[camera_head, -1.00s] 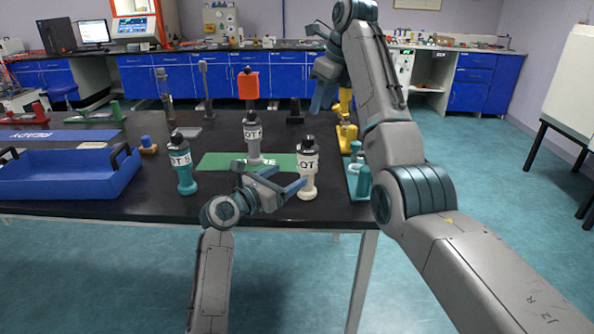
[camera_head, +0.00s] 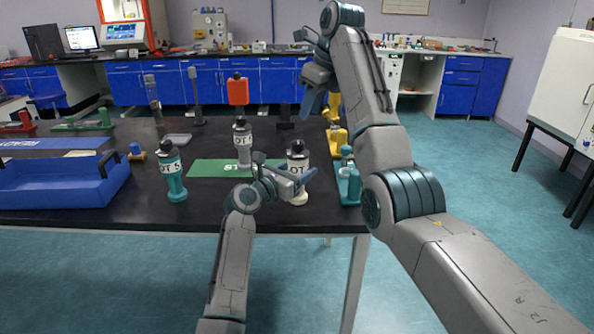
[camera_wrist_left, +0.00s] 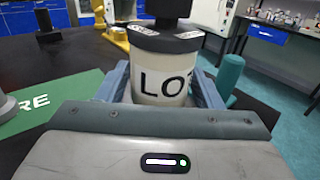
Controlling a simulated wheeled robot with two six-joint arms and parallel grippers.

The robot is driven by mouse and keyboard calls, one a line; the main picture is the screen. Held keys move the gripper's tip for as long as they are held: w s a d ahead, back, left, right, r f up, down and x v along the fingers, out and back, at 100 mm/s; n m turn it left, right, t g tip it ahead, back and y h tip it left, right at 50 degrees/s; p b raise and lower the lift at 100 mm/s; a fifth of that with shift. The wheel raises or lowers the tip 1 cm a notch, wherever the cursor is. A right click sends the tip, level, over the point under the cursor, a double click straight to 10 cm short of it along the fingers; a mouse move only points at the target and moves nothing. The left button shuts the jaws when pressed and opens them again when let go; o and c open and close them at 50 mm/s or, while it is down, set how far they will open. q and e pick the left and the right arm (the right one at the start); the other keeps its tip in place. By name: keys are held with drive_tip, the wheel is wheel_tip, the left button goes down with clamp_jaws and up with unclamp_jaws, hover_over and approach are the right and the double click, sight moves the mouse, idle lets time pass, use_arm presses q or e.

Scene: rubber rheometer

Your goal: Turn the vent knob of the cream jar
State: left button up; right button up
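The cream jar (camera_head: 298,193) stands upright near the front right of the black table, with a black lid and a black vent knob (camera_head: 298,146) on top. My left gripper (camera_head: 293,177) is at the jar's body, below the lid. In the left wrist view the jar (camera_wrist_left: 160,83) sits between the two fingers, one on each side, and nearly fills the gap. Whether the fingers press on it I cannot tell. The knob's top is cut off there. My right gripper (camera_head: 312,98) hangs high above the back right of the table; its fingers are too small to judge.
A teal jar (camera_head: 173,182) and a grey jar (camera_head: 242,153) stand to the left. A green mat (camera_head: 208,168) lies behind the cream jar. A teal fixture (camera_head: 349,185) is close on the right, a yellow one (camera_head: 336,141) behind. A blue tray (camera_head: 60,187) sits at left.

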use_arm(q)
drive_tip(key=c, duration=0.7)
use_arm(e)
drive_tip(key=o, duration=0.3)
drive_tip(key=f+n+y, duration=0.1)
drive_tip(key=n, duration=0.1)
drive_tip(key=w+f+n+t, duration=0.1)
drive_tip(key=n, duration=0.2)
drive_tip(key=w+f+n+y, duration=0.1)
drive_tip(key=n, duration=0.1)
drive_tip(key=shift+w+a+f+n+t+y, duration=0.1)
drive_tip(key=shift+f+n+t+y, duration=0.2)
drive_tip(key=shift+f+t, duration=0.1)
drive_tip(key=n+t+y, duration=0.7)
drive_tip(key=n+y, duration=0.1)
drive_tip(key=n, duration=1.9)
approach(303, 148)
drive_tip(key=x, duration=1.1)
drive_tip(key=shift+w+a, duration=0.25)
